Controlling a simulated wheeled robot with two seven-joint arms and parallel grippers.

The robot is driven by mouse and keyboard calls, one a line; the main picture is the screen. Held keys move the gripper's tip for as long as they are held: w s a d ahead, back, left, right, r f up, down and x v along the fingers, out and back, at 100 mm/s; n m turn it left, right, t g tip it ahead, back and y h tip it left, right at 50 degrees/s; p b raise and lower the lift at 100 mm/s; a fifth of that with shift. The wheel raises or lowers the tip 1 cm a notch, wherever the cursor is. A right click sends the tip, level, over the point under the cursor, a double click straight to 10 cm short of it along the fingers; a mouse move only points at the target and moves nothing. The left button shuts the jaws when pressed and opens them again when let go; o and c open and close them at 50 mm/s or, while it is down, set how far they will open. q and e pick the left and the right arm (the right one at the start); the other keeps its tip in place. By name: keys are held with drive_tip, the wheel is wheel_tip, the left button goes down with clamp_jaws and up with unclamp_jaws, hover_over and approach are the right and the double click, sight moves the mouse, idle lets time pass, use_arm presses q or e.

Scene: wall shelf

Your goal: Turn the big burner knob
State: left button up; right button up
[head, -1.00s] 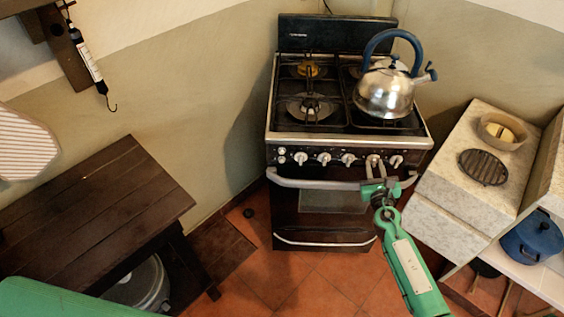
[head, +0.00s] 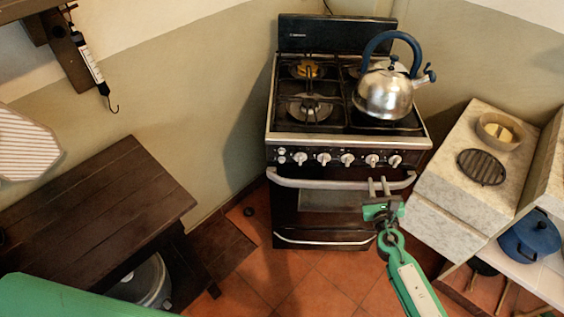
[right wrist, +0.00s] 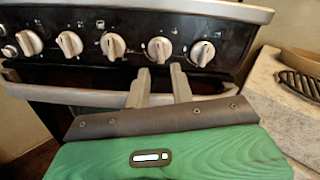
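The stove (head: 345,230) has a row of several silver-white knobs on its black front panel. My right gripper (head: 379,180) is below the fourth knob from the left (head: 372,160), in front of the oven handle. In the right wrist view, its two grey fingers (right wrist: 161,68) point up towards that knob (right wrist: 160,50) with a gap between them and nothing in it. They look apart from the knob. The rightmost knob (right wrist: 202,53) is right of the fingers. I cannot tell from the panel markings which knob is the big burner's. My left gripper is out of view.
The curved oven handle (head: 320,184) runs across just below the knobs, close to my right gripper. A marble counter (head: 440,190) is close on the right, a dark wooden table (head: 95,215) on the left.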

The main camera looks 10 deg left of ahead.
drive_tip(key=shift+o, duration=0.9)
